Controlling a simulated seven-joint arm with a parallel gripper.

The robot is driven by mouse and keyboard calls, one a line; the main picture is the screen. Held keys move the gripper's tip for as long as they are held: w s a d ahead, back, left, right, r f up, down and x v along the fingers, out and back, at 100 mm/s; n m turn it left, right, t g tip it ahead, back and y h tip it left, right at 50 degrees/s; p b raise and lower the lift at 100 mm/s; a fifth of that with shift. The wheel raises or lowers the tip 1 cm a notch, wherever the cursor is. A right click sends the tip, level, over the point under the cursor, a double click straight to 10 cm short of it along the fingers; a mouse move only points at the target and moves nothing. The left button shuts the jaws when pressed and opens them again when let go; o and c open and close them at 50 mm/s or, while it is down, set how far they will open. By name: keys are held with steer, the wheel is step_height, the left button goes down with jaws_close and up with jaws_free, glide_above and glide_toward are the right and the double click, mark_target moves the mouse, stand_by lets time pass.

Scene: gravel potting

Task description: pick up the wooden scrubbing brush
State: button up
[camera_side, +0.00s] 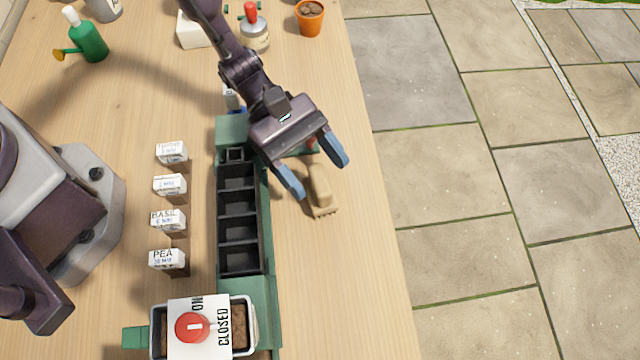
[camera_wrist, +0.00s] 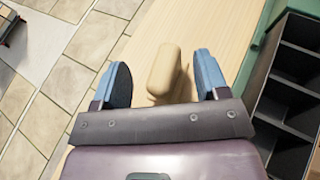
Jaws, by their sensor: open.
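The wooden scrubbing brush (camera_side: 320,190) lies on the bench to the right of the green tray holder, its bristles showing at its lower end. My gripper (camera_side: 319,172) is open above it, with one blue finger on either side of the brush in the picture. In the wrist view the brush (camera_wrist: 164,72) shows between the two open fingers of my gripper (camera_wrist: 160,85), with a gap on each side. I cannot tell how high the fingers are above the bench.
A black compartment tray (camera_side: 239,218) in a green holder stands just left of the brush. Labelled seed boxes (camera_side: 168,219) stand further left. A switch panel (camera_side: 199,327) sits at the front. A terracotta pot (camera_side: 310,20) stands at the back. The bench in front of the brush is clear.

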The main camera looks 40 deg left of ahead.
steer(key=c, duration=1.3)
steer(key=shift+o, duration=0.2)
